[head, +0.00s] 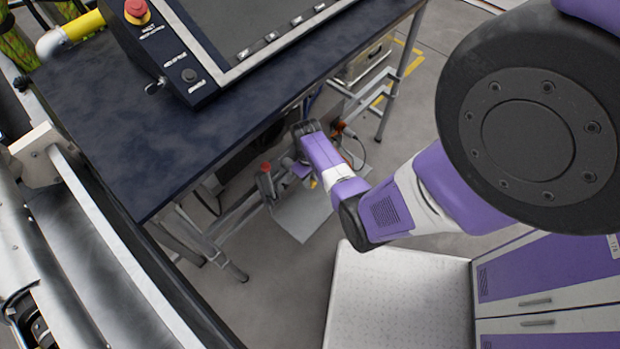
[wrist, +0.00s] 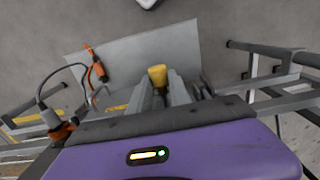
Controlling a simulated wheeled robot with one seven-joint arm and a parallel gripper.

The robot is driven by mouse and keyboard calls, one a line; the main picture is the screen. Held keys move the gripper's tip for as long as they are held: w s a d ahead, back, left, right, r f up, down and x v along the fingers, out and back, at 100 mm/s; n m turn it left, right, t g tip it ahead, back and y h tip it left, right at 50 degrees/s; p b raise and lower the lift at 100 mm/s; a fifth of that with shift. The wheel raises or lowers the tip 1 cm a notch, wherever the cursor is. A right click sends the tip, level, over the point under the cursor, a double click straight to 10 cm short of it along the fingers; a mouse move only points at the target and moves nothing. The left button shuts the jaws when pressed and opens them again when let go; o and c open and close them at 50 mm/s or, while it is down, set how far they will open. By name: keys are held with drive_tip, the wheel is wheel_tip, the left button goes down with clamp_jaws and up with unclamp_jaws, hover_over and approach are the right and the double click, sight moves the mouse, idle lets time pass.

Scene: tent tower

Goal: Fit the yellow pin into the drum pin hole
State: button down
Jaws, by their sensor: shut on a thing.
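In the wrist view, the yellow pin (wrist: 158,76) sits between the grey fingers of my gripper (wrist: 160,88). The fingers are shut on it, and its yellow end shows at their tips. In the head view, my purple and white arm reaches down beside the dark table, and my gripper (head: 306,132) is at its far end, low by the table edge. I cannot make out the pin hole of the drum in either view. A metal cylinder (head: 12,240) shows at the left edge of the head view; I cannot tell whether it is the drum.
The dark table (head: 200,140) carries a control panel (head: 190,80) with a red button. A light plate (head: 305,213) lies low under my arm, with orange-tipped cables (wrist: 97,68) near it. Metal legs and bars stand around. Open grey floor (head: 285,285) shows beyond.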

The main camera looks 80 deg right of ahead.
drive_tip(key=shift+w+d+b, duration=0.45)
drive_tip(key=shift+w+b, duration=0.05)
drive_tip(key=shift+w, duration=0.25)
drive_tip(key=shift+w+d+b, duration=0.45)
drive_tip(key=shift+w+d, duration=0.05)
drive_tip(key=shift+w, duration=0.3)
drive_tip(key=shift+w+d+b, duration=0.45)
drive_tip(key=shift+w+b, duration=0.05)
drive_tip(key=shift+w, duration=0.25)
drive_tip(key=c, duration=1.1)
unclamp_jaws()
